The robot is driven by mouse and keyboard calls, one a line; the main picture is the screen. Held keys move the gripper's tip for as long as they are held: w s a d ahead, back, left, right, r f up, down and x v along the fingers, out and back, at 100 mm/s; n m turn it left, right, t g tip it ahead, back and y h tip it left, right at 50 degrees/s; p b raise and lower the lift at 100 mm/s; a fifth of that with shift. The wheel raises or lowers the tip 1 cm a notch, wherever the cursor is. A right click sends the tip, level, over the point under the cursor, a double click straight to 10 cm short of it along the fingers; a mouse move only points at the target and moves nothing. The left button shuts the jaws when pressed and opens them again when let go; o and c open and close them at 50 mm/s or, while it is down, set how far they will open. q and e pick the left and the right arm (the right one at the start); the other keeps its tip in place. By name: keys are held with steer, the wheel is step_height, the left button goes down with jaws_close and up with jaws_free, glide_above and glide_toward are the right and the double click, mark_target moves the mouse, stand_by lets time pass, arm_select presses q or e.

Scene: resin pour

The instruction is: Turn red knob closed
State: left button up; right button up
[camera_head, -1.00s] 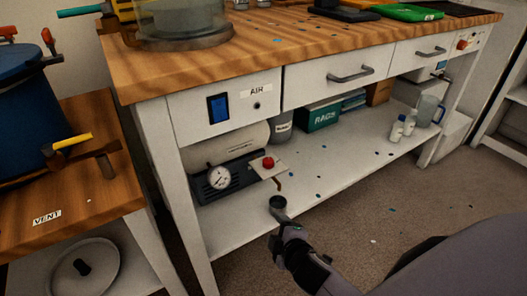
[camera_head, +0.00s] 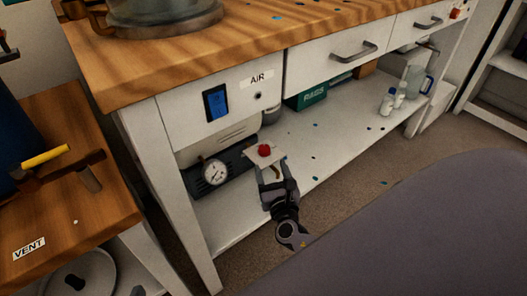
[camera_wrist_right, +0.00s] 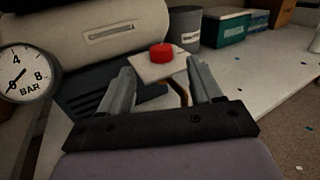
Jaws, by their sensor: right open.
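The red knob (camera_head: 264,150) sits on a small pale plate (camera_head: 253,160) beside the compressor under the bench. It also shows in the right wrist view as a round red knob (camera_wrist_right: 162,53) on the pale plate (camera_wrist_right: 150,67). My right gripper (camera_head: 272,170) is just in front of and below the knob, pointing at it. In the right wrist view my right gripper (camera_wrist_right: 160,78) is open, its two fingers apart on either side of the plate's near part, with the knob beyond and between the tips. I cannot tell whether they touch the plate. My left gripper is not in view.
A pressure gauge (camera_head: 214,172) is left of the knob. A blue switch (camera_head: 216,102) and the AIR label are on the bench front above. The green RAGS box (camera_head: 307,97) and white bottles (camera_head: 388,101) stand on the lower shelf. The shelf right of the gripper is mostly clear.

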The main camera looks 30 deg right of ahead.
mark_target(266, 153)
steer(key=shift+b+x, duration=0.85)
steer(key=shift+x, duration=2.5)
steer(key=c, duration=1)
